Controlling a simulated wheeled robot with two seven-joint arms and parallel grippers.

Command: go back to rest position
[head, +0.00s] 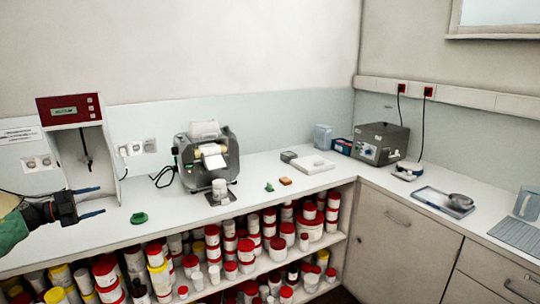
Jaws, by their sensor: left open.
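My left gripper (91,202) comes in from the left edge of the head view. Its two dark fingers are apart and empty. They are beside the front of the white machine with the red control panel (69,109), over the left end of the white counter (165,228). My right gripper is not in view. A green object (139,218) lies on the counter just right of the left fingers, apart from them.
A grey mill (208,155) stands mid-counter with a white jar (219,187) in front. Shelves below hold several red- and yellow-lidded jars (230,252). A grey box device (380,143) and a tray (430,197) stand right. The counter's front middle is mostly clear.

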